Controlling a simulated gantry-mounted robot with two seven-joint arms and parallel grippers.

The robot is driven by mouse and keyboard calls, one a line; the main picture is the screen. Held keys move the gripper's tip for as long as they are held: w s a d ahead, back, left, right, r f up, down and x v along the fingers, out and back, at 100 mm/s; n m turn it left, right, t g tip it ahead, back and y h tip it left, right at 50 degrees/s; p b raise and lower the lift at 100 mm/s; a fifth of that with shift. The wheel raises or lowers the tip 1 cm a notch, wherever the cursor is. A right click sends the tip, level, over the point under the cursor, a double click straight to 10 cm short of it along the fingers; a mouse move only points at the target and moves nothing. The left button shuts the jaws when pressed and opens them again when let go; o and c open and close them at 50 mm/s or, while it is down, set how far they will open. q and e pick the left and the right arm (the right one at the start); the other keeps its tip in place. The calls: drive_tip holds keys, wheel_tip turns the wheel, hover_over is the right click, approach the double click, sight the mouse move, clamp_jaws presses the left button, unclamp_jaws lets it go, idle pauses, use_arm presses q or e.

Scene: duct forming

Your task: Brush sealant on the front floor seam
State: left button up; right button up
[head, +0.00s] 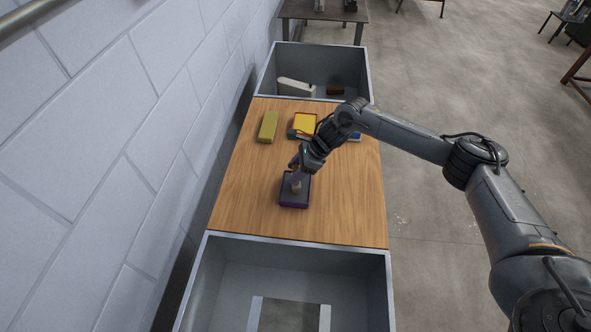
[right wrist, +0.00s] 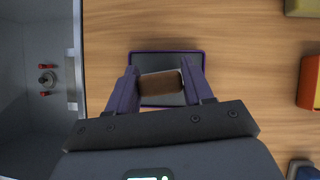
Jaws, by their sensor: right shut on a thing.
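My right gripper (head: 296,178) is over the purple-rimmed dark tray (head: 294,202) on the wooden table. In the right wrist view its two purple fingers (right wrist: 160,88) are shut on a brown block-shaped thing (right wrist: 160,84) with a pale edge, perhaps the sealant brush seen end-on. The tray (right wrist: 168,52) shows behind and below it; I cannot tell whether the held thing touches the tray. My left gripper is not in view. No floor seam can be made out clearly.
A grey open bin (head: 212,290) adjoins the table's near edge, and another (head: 368,75) its far edge. A block wall (head: 120,130) runs along the left.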

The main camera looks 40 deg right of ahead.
drive_tip(key=shift+f, duration=0.3)
idle(0.6)
drive_tip(key=shift+f+b, duration=0.15)
drive_tip(key=shift+b, duration=0.3)
idle(0.7)
drive_tip(key=shift+r+p, duration=0.85)
drive_tip(key=shift+r, duration=0.55)
drive_tip(key=shift+r+p, duration=1.15)
drive_tip(key=shift+r, duration=1.05)
